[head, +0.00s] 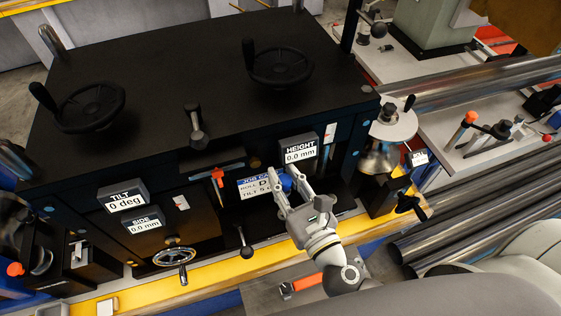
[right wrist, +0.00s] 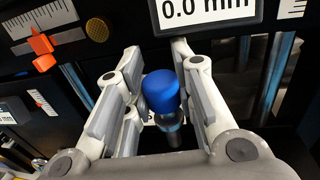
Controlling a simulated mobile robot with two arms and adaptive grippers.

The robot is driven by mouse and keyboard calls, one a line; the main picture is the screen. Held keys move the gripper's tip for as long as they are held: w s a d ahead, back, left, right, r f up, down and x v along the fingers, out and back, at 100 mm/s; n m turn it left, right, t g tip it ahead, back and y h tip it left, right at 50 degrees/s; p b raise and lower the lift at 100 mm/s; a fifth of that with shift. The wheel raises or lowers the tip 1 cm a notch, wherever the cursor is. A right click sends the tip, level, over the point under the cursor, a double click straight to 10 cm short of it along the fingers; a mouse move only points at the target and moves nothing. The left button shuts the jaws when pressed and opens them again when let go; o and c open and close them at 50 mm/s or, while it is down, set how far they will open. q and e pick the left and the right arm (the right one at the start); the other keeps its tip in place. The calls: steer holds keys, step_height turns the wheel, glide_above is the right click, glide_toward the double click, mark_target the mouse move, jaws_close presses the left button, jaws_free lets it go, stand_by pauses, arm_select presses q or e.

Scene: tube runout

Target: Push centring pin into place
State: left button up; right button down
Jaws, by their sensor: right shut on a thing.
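The centring pin appears to be the part with a rounded blue head (right wrist: 162,92) and a grey shank below it. In the head view its blue head (head: 286,182) is partly hidden by my fingers, at the front of the black machine below the height display. My right gripper (head: 291,190) is shut on it, with a finger on either side of the head in the right wrist view. The pin's lower end and any hole for it are hidden or too dark to make out. My left gripper is not in view.
The machine's height display (head: 299,150) stands just above the gripper. An orange pointer lever (head: 217,180) and a black-knobbed lever (head: 245,243) are to its left. A yellow ledge (head: 210,270) runs along the front. Steel rollers (head: 450,225) lie to the right.

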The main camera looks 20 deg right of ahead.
mark_target(287, 195)
steer(key=shift+s, duration=0.2)
steer(key=shift+r, duration=0.1)
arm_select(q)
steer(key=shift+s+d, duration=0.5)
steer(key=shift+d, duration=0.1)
arm_select(e)
steer(key=shift+f+b, duration=0.8)
steer(key=shift+f, duration=0.15)
step_height(287, 195, down, 2)
steer(key=shift+f+b, duration=0.25)
steer(key=shift+b, duration=0.9)
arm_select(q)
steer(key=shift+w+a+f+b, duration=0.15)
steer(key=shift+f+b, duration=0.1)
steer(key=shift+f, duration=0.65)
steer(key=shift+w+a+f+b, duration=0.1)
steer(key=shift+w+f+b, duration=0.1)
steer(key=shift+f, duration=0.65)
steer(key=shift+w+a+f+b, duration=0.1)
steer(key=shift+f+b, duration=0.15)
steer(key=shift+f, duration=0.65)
arm_select(e)
steer(key=shift+f, duration=0.8)
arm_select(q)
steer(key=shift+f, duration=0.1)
arm_select(e)
steer(key=shift+f, duration=0.1)
